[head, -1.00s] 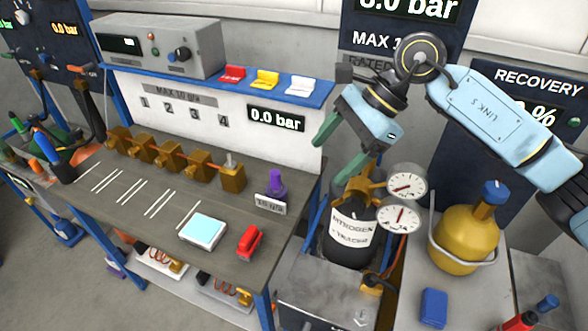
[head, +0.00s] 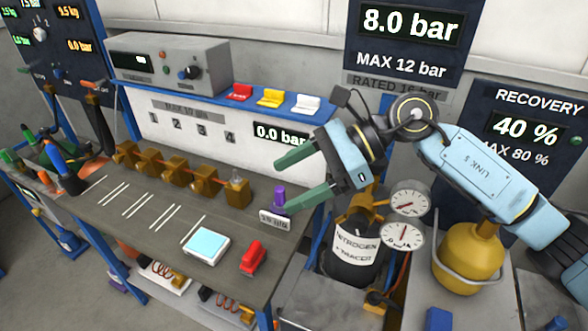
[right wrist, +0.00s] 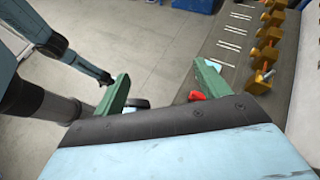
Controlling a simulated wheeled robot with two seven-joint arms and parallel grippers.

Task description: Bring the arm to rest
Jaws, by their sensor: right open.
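My right arm comes in from the right in the head view. Its gripper (head: 290,183) has two green fingers spread apart with nothing held between them. The fingers point left, above the right end of the workbench (head: 130,238), close to a purple-topped fitting (head: 279,198) in the picture. Whether the lower finger touches that fitting cannot be told. In the right wrist view the open fingers (right wrist: 155,90) show above the floor and the bench edge. My left gripper is not in view in the head view.
The bench holds several brass valves (head: 173,168), a light-blue-screened device (head: 206,246) and a red clip (head: 253,258). A black nitrogen cylinder (head: 351,262) with two gauges (head: 405,220) stands right of the bench. A yellow recovery cylinder (head: 468,258) is farther right.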

